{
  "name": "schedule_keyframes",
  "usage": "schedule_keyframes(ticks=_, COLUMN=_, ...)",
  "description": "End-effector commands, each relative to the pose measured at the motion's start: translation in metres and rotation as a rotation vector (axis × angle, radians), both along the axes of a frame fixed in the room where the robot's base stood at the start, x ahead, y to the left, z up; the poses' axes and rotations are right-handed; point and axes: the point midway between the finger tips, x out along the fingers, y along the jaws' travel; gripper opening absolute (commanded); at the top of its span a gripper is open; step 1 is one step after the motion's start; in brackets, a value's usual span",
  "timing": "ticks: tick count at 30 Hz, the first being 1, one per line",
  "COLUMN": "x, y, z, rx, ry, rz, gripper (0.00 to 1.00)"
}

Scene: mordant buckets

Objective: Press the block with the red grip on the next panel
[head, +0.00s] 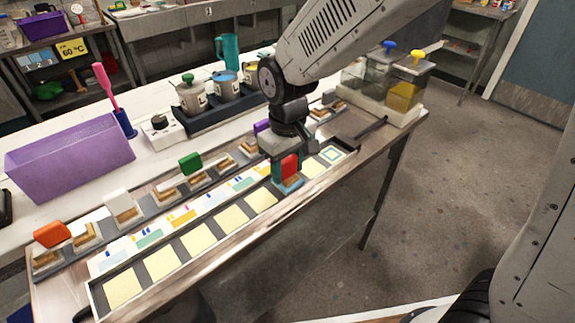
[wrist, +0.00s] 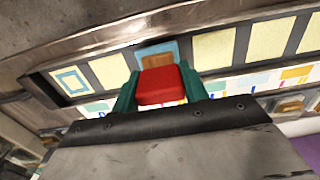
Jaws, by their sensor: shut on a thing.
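A block with a red grip (head: 290,167) is between the fingers of my gripper (head: 283,160), which is shut on the grip. In the wrist view the red grip (wrist: 160,86) sits between two green fingers (wrist: 162,95). Its wooden body and a blue edge show below the grip, over the long tray of panels (head: 180,276). I cannot tell whether its underside touches. On the far-right side of the block are a plain cream panel (head: 313,168) and an end panel (head: 331,155) with a blue square print. Several plain cream panels (head: 231,217) lie to the left.
Blocks with orange (head: 52,234), white (head: 117,201) and green (head: 190,163) grips stand in a rack behind the tray. A purple bin (head: 70,160), a dark holder with pots (head: 212,112) and clear containers (head: 403,90) stand farther back. Floor lies beyond the front edge.

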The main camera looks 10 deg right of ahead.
Motion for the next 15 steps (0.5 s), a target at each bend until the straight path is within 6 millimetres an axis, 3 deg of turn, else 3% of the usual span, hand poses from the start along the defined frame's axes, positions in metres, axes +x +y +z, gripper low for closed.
schedule_keyframes(ticks=8, x=0.0, y=0.0, z=0.001, rx=0.001, ry=-0.001, rz=0.0, gripper=0.14)
schedule_keyframes(ticks=15, x=0.001, y=0.0, z=0.015, rx=0.002, ry=-0.002, rz=0.0, gripper=0.14)
